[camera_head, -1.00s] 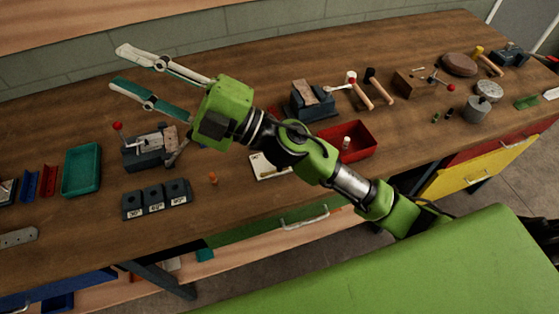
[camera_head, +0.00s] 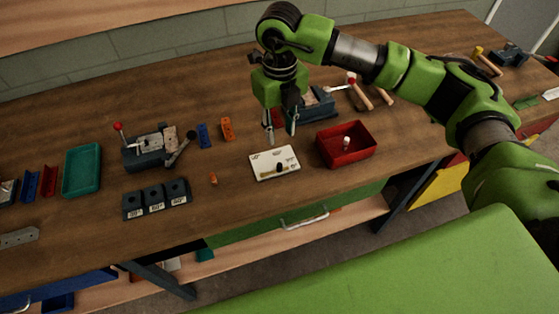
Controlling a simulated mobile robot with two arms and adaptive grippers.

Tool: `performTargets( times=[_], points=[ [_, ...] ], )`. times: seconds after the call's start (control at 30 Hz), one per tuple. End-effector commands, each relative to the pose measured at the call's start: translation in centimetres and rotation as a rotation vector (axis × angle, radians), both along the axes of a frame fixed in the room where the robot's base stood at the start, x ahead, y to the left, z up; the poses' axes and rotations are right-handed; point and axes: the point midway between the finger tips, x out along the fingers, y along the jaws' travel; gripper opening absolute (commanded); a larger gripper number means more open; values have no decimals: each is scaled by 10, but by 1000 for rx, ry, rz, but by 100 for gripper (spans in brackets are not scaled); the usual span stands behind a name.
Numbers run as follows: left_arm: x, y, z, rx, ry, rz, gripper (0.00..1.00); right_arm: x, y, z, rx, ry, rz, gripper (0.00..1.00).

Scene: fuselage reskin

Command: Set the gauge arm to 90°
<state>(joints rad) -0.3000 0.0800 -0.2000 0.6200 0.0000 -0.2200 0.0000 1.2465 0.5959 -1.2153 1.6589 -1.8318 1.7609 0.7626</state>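A white plate (camera_head: 262,162) lies flat on the bench, with a small dark and tan piece (camera_head: 278,168) on its near part. This may be the gauge and its arm; no angle can be read. Three dark blocks (camera_head: 155,198) with degree labels stand to its left; the labels are too small to read surely. My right gripper (camera_head: 279,129) points down just behind the plate. Its fingers are apart, with a red block (camera_head: 278,117) showing between them in the picture. The gripper holds nothing that I can see. My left gripper is not in view.
A red bin (camera_head: 354,158) stands right of the plate. A small orange peg (camera_head: 213,179) is to its left. A vise (camera_head: 318,108) is behind. A clamp fixture (camera_head: 148,153) with a red-knobbed lever and a green tray (camera_head: 82,171) are further left.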

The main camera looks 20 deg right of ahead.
Motion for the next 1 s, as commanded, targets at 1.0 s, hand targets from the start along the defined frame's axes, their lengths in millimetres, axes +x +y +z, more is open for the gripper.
performTargets(
  times=[1.0],
  points=[
    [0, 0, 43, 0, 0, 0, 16, -1, 2, -134, 6, 2, 4, 29]
  ],
)
